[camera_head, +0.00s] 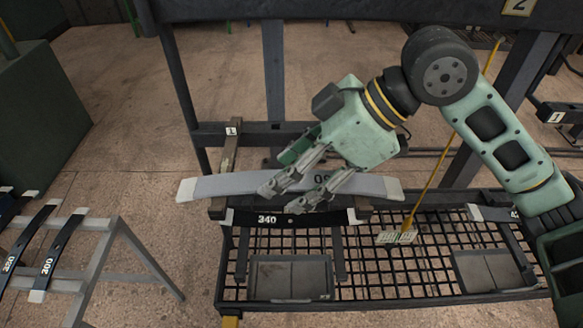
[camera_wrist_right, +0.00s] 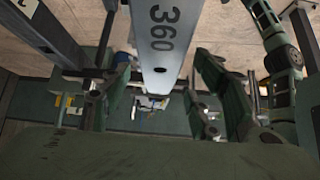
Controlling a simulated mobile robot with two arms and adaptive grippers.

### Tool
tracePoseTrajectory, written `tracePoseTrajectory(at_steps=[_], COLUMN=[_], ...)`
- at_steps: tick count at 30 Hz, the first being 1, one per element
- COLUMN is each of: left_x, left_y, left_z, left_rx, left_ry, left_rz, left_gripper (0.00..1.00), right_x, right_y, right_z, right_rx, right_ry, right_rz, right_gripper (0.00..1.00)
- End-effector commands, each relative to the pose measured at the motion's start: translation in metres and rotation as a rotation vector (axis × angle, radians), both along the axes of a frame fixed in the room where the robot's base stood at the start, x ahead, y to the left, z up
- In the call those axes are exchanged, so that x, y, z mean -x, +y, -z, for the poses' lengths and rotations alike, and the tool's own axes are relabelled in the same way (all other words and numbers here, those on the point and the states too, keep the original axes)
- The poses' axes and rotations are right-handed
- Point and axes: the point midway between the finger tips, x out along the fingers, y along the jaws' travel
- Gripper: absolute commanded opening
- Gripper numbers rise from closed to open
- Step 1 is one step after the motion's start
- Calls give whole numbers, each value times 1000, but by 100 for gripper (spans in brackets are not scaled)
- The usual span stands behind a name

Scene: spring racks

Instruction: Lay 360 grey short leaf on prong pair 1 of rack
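The grey leaf marked 360 (camera_head: 225,185) lies level across the rack's prong pair 1, over the left prong (camera_head: 229,155) with its "1" tag and above the right prong (camera_head: 364,207). Whether it touches both prongs is hard to tell. My right gripper (camera_head: 290,195) is at the leaf's middle with its fingers partly covering the number. In the right wrist view the leaf (camera_wrist_right: 160,45) runs between the fingers (camera_wrist_right: 160,108), with gaps on both sides, so the gripper looks open. My left gripper is not in view.
A black leaf marked 340 (camera_head: 267,219) sits just in front of the grey leaf. Below is a mesh shelf (camera_head: 370,262) with grey trays (camera_head: 290,278). Black leaves (camera_head: 58,250) lie on a stand at the left. A yellow-handled broom (camera_head: 397,236) leans at the right.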

Motion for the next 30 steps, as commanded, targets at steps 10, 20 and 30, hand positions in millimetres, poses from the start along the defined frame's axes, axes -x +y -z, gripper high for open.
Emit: tracePoseTrajectory(at_steps=[10,20,30], left_x=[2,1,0], left_y=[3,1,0], left_z=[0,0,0], left_rx=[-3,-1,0], left_ry=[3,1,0], left_rz=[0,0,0], left_gripper=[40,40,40], right_x=[0,1,3], right_y=[-6,-49,-77], right_z=[-4,-54,-88], right_rx=[4,2,1], right_ry=[3,-2,1], right_rz=[2,4,0], right_gripper=[56,56,56])
